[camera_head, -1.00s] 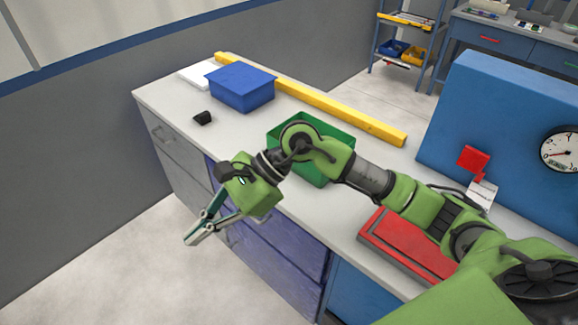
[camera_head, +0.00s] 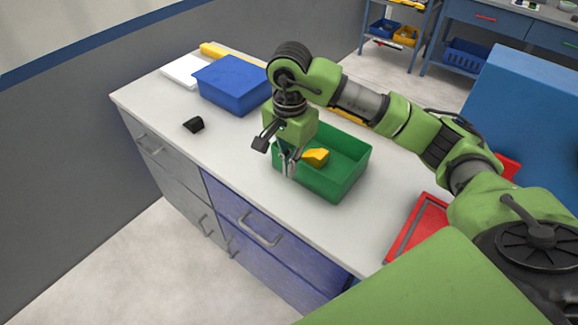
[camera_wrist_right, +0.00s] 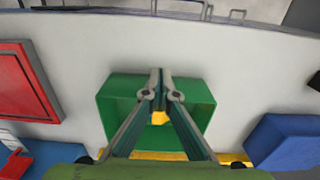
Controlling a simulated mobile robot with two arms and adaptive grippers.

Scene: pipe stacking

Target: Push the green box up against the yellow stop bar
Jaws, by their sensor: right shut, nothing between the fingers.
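The green box (camera_head: 345,185) is an open tray on the bench, with a yellow piece (camera_head: 316,157) inside it. The yellow stop bar (camera_head: 213,50) runs along the bench's far side, partly hidden by my right arm and the blue box. In the wrist view the bar (camera_wrist_right: 234,158) lies just beyond the green box (camera_wrist_right: 113,105); I cannot tell whether they touch. My right gripper (camera_head: 290,173) points down, shut and empty, at the green box's near left side. In the wrist view its fingertips (camera_wrist_right: 161,72) overlap the near wall; contact is unclear. My left gripper is out of view.
A blue box (camera_head: 230,84) and a white item (camera_head: 184,70) stand left of the green box. A small black object (camera_head: 194,125) lies near the front edge. A red tray (camera_head: 412,228) lies to the right.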

